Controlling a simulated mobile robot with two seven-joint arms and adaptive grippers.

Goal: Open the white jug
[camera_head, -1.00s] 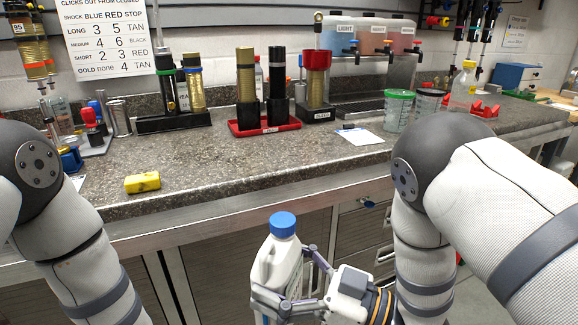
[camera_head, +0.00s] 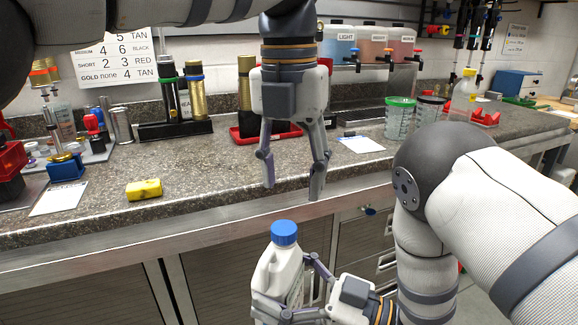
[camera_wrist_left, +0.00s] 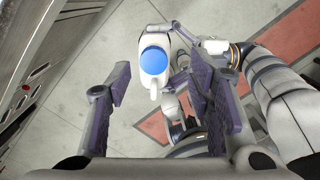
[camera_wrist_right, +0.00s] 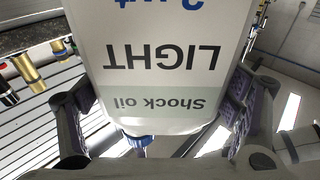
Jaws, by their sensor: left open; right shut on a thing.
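The white jug (camera_head: 277,270) with a blue cap (camera_head: 284,233) is upright in the air in front of the bench. The cap sits on its neck. My right gripper (camera_head: 280,308) is shut on the jug's body from the right. The right wrist view shows its upside-down label (camera_wrist_right: 155,75), reading "Shock oil LIGHT", between the fingers. My left gripper (camera_head: 292,192) is open and empty, pointing down above the cap and apart from it. In the left wrist view the blue cap (camera_wrist_left: 154,61) shows from above, between and beyond the open fingers.
The stone worktop (camera_head: 210,185) runs behind the jug, its metal front edge close by. A yellow block (camera_head: 144,190) lies on it. A red tray (camera_head: 245,133) with cylinders, green-lidded cup (camera_head: 399,118) and dispensers (camera_head: 375,45) stand further back.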

